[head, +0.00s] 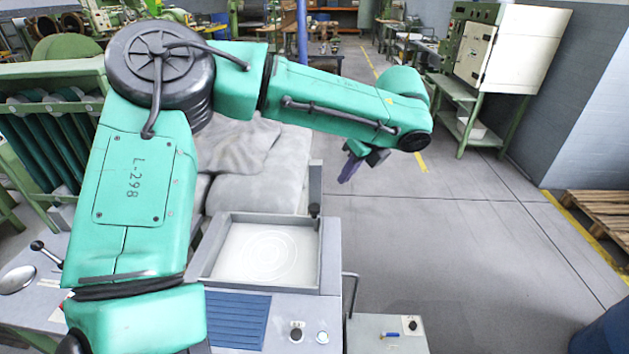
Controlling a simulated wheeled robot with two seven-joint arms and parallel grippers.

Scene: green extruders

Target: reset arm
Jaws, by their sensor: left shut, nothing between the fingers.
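My left arm comes in from the lower left, rises, and stretches across to the right in the head view. My left gripper (350,168) hangs from its end, small and dark with a purplish tip. It is shut and holds nothing. It points down in the open air, to the right of a grey couch-like surface (270,185) and beyond the framed tray. My right gripper is not in the frame.
A grey machine top with a framed tray (213,246), a blue ribbed pad (238,320) and knobs stands in front. A lever (47,255) is at left. A white cabinet (492,55) and wooden pallets (600,215) stand at right. The grey floor (450,230) between is clear.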

